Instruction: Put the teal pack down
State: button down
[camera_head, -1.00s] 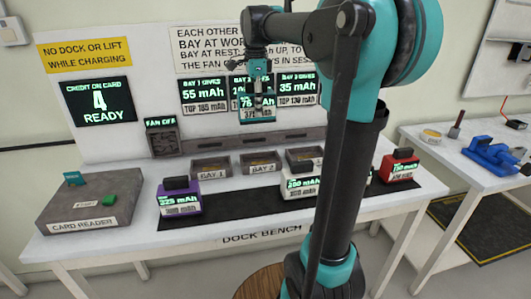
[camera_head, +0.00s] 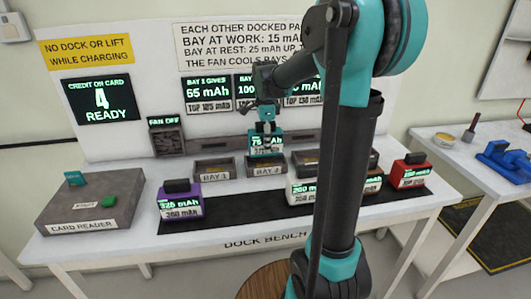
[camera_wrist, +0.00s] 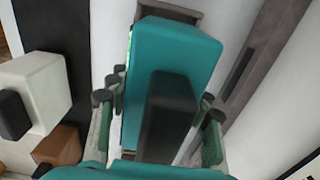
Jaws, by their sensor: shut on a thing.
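The teal pack (camera_head: 267,143) hangs upright just above or behind bay 2 (camera_head: 266,171) in the head view; its display reads about 75 mAh. My gripper (camera_head: 266,127) is shut on its black handle from above. In the wrist view the teal pack (camera_wrist: 180,48) fills the middle, its black handle (camera_wrist: 166,115) between my fingers (camera_wrist: 158,118). A grey-brown bay rim (camera_wrist: 175,7) shows past its far end. The pack hides part of the bay, and I cannot tell whether it touches it.
Bay 1 (camera_head: 213,172) is empty, to the left. A purple pack (camera_head: 181,203), a white pack (camera_head: 301,190) and a red pack (camera_head: 411,173) stand on the black strip (camera_head: 245,212). The card reader (camera_head: 90,203) is far left. My arm hides some of the bench.

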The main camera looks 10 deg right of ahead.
jog(key=shift+f, duration=2.2)
jog(key=shift+f, duration=0.1)
jog(key=c, duration=0.7)
grip_release()
notch_tip(320, 180, up, 12)
jog(key=shift+r, duration=0.15)
